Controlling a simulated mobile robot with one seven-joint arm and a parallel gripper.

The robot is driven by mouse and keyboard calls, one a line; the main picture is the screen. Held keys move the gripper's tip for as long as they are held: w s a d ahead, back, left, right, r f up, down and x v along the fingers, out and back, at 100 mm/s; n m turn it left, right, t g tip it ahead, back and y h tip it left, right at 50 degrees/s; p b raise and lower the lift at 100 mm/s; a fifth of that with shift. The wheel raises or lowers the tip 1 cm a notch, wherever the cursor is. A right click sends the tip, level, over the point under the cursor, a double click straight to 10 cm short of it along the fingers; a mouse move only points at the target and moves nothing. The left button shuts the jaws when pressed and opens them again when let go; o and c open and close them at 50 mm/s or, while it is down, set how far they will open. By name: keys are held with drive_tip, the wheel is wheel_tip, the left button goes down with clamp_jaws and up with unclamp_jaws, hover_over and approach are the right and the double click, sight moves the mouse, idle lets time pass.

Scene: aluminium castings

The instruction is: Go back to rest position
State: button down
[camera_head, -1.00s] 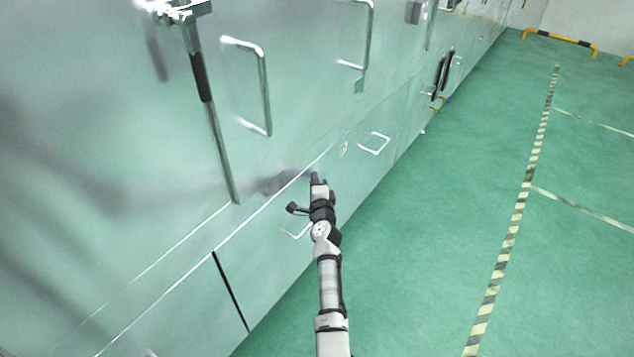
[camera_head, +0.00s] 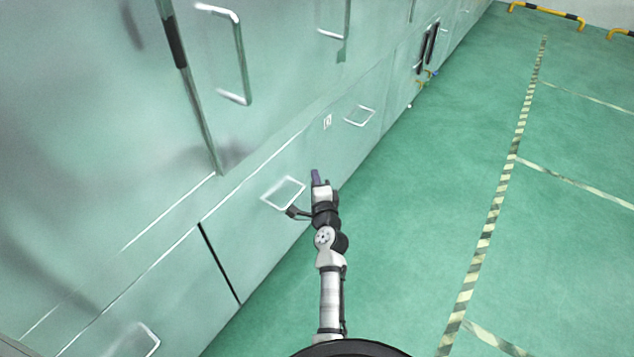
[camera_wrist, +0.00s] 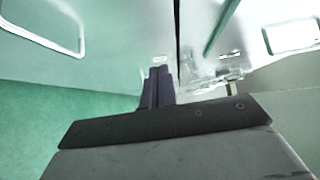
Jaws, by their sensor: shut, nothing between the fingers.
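My gripper (camera_head: 315,177) is at the end of my outstretched arm in the head view, in front of the lower part of the cabinet wall. In the wrist view my gripper (camera_wrist: 158,72) shows its dark fingers together, with nothing between them. A square metal handle (camera_head: 284,193) on the lower panel is just left of my gripper, and a gap to it cannot be judged exactly.
The pale green cabinet wall (camera_head: 90,180) runs along the left, with several protruding handles, such as a tall one (camera_head: 243,55) and a low one (camera_head: 360,115). The green floor (camera_head: 410,220) to the right is clear, with a striped line (camera_head: 500,200). Yellow-black barriers (camera_head: 545,12) stand far back.

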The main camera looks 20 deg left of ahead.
drive_tip(key=shift+s+d, duration=0.3)
drive_tip(key=shift+s, duration=0.15)
